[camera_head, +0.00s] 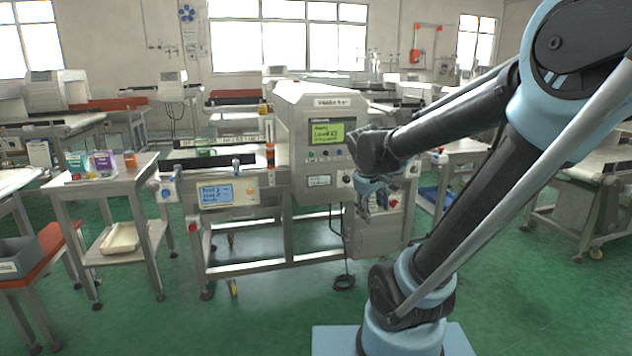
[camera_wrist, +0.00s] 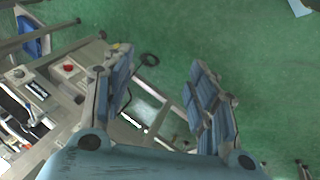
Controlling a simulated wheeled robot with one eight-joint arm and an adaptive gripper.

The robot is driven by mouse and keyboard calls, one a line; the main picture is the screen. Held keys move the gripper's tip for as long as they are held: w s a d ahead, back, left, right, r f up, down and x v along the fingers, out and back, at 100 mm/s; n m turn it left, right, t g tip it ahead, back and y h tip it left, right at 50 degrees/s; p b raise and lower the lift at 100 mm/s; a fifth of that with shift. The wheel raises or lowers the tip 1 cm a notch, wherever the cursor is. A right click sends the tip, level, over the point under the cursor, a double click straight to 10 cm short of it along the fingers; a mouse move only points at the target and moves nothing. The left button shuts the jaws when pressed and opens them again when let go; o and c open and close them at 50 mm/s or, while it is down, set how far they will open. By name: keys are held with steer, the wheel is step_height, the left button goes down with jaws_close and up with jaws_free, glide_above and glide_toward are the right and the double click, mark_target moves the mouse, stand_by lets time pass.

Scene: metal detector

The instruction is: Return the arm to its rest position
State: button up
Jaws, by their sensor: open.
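My arm is raised and bent on the right side of the head view, its forearm reaching left. My gripper (camera_head: 364,202) hangs down at the end of it, in front of the right part of the metal detector (camera_head: 318,112). In the wrist view my gripper (camera_wrist: 160,92) shows two blue-grey fingers spread wide apart with nothing between them. Green floor and part of a machine frame show beyond the fingers. I cannot tell the exact gap between my gripper and the machine.
A steel table (camera_head: 62,186) with small coloured boxes (camera_head: 104,163) stands at the left. A grey bin (camera_head: 18,257) sits on a red-topped bench at the lower left. A red button (camera_wrist: 69,68) shows in the wrist view. Green floor (camera_head: 270,310) in front is clear.

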steer(key=s+f+m+y, duration=0.1)
steer(key=s+f+m, duration=0.2)
steer(key=s, duration=0.5)
steer(key=s+d+f+m+g+y, duration=0.1)
steer(key=s+f+m, duration=0.2)
steer(key=s, duration=0.5)
steer(key=shift+s+d+f+g+y, duration=0.2)
steer(key=shift+f+g+y, duration=0.1)
steer(key=shift+f, duration=0.4)
steer(key=shift+w, duration=0.1)
steer(key=shift+w+f, duration=0.2)
steer(key=shift+w, duration=0.2)
